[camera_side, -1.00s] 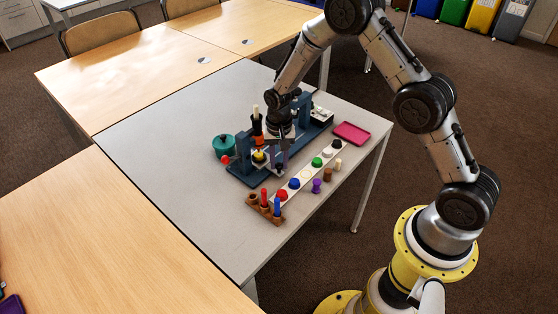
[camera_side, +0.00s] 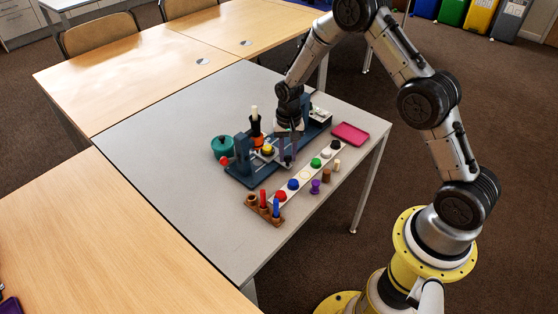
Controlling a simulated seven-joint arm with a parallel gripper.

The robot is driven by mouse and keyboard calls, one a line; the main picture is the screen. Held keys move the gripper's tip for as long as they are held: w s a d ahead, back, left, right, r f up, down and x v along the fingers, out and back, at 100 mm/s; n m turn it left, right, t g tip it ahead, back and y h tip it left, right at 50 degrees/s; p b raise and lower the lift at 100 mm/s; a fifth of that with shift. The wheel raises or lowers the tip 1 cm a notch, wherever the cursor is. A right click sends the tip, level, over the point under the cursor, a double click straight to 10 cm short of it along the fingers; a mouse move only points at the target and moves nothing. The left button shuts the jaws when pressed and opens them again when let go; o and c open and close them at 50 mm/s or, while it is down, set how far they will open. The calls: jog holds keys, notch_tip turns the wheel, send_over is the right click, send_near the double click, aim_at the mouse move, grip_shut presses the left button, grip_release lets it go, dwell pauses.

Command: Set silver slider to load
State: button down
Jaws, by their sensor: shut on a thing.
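The blue station (camera_side: 242,152) stands on the grey table, with uprights at its left and right ends. My gripper (camera_side: 288,155) is down at its near side, between the uprights. It is shut on a small part that I take for the silver slider. The fingers and arm hide most of that part. The load mark cannot be read at this size. A yellow knob (camera_side: 267,149) sits on the station just left of my gripper.
A white strip with coloured knobs, among them a red one (camera_side: 281,196), runs along the front. A magenta tray (camera_side: 350,133) lies right, a teal pot (camera_side: 222,147) left. An orange-and-black tool (camera_side: 256,133) stands close left of my gripper. Bare table lies left.

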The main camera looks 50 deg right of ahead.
jog(key=d, duration=0.4)
jog(key=shift+r, duration=0.1)
jog(key=c, duration=0.7)
grip_release()
jog(key=shift+o, duration=0.2)
notch_tip(320, 180, up, 14)
